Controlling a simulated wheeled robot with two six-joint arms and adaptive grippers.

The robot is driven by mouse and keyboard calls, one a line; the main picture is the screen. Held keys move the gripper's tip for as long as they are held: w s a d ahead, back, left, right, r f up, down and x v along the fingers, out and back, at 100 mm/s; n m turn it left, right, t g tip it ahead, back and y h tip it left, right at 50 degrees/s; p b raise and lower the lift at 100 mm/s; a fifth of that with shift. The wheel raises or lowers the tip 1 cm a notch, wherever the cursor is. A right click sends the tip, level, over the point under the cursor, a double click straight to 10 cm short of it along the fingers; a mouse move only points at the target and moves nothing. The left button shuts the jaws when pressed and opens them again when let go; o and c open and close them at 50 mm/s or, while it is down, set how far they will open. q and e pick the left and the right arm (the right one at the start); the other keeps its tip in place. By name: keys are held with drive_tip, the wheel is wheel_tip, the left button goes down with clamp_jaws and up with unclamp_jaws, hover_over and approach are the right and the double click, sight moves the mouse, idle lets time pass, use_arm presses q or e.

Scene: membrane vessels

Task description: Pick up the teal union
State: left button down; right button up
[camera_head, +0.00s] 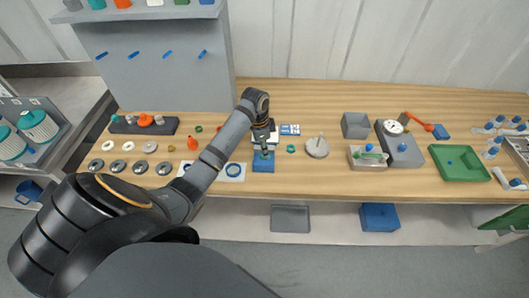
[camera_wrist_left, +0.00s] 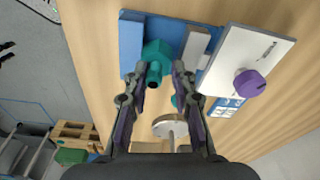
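The teal union (camera_wrist_left: 157,52) sits on a blue holder (camera_wrist_left: 130,40) in the left wrist view, with its narrow end toward my gripper. My left gripper (camera_wrist_left: 160,68) is open, with one fingertip on each side of the union's narrow end. A gap shows between the fingers and the union; I cannot tell whether either touches. In the head view my left gripper (camera_head: 264,149) is above the blue holder (camera_head: 263,164) on the bench, and it mostly hides the union there. My right gripper is in neither view.
A white plate with a purple knob (camera_wrist_left: 249,83) stands beside the holder. A teal ring (camera_head: 291,148) and a round grey disc with a post (camera_head: 317,147) lie to the right. A grey box (camera_head: 355,125) and green tray (camera_head: 460,162) are farther right.

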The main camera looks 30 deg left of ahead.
use_arm(q)
drive_tip(key=shift+s+d+f, duration=0.2)
drive_tip(key=shift+s+f, duration=0.1)
drive_tip(key=shift+f, duration=0.05)
drive_tip(key=shift+r, duration=0.1)
drive_tip(key=shift+w+a+r+b, duration=0.1)
drive_tip(key=shift+w+r+b, duration=0.15)
drive_tip(key=shift+b, duration=0.15)
drive_tip(key=shift+w+r+b, duration=0.1)
drive_tip(key=shift+r+b, duration=0.25)
drive_tip(key=shift+r, duration=0.35)
drive_tip(key=s+r, duration=0.1)
drive_tip(key=r, duration=0.1)
drive_tip(key=s+r, duration=0.1)
drive_tip(key=r, duration=0.1)
drive_tip(key=shift+s+d, duration=0.25)
drive_tip(key=shift+s, duration=0.1)
drive_tip(key=s+d+r+p, duration=0.2)
drive_tip(key=s+r, duration=0.5)
drive_tip(key=s, duration=0.4)
drive_tip(key=shift+s+r, duration=0.2)
drive_tip(key=shift+s, duration=0.1)
